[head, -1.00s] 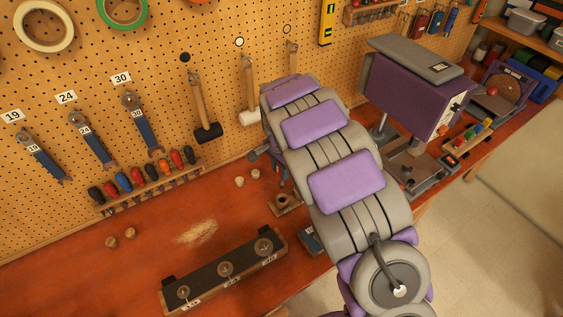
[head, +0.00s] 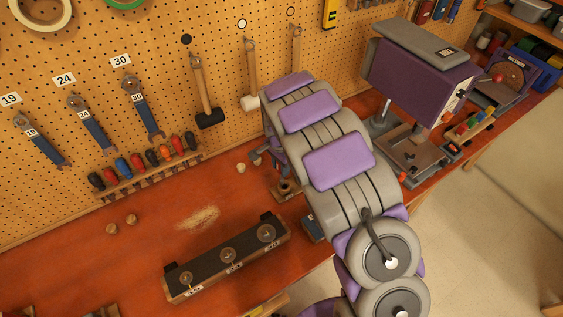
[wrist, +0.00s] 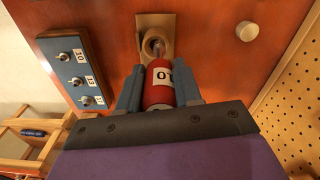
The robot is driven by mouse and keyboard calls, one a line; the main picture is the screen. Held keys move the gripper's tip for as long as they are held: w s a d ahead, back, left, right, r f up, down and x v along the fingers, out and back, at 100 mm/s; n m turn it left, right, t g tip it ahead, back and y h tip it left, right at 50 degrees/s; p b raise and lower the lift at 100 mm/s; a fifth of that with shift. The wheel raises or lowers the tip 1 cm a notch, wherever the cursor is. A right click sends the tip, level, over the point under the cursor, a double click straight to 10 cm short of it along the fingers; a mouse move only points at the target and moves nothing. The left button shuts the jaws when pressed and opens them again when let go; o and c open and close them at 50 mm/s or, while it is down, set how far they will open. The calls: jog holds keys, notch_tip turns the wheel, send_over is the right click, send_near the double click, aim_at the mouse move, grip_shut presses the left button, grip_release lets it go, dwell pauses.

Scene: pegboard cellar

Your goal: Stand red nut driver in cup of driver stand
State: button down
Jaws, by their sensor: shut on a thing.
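My gripper (wrist: 160,92) is shut on the red nut driver (wrist: 158,84), whose handle has a white label reading 10, in the wrist view. The driver's shank points away from the fingers to the driver stand (wrist: 153,22), a pale wooden block with a round cup. The tip lies at the cup's opening; I cannot tell whether it is inside or just above. In the head view the stand (head: 285,195) sits on the red bench, just left of my arm. My arm hides most of the gripper and the driver there.
A blue block (wrist: 72,70) with several numbered metal fittings lies beside the stand. A pale round knob (wrist: 246,31) is on the bench on the other side. A dark long rack (head: 225,262) lies on the bench. The pegboard (wrist: 300,90) is close to my gripper.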

jog(key=shift+a, duration=0.2)
jog(key=shift+d+r, duration=0.1)
jog(key=shift+d, duration=0.55)
dwell(0.5)
jog(key=shift+a, duration=0.1)
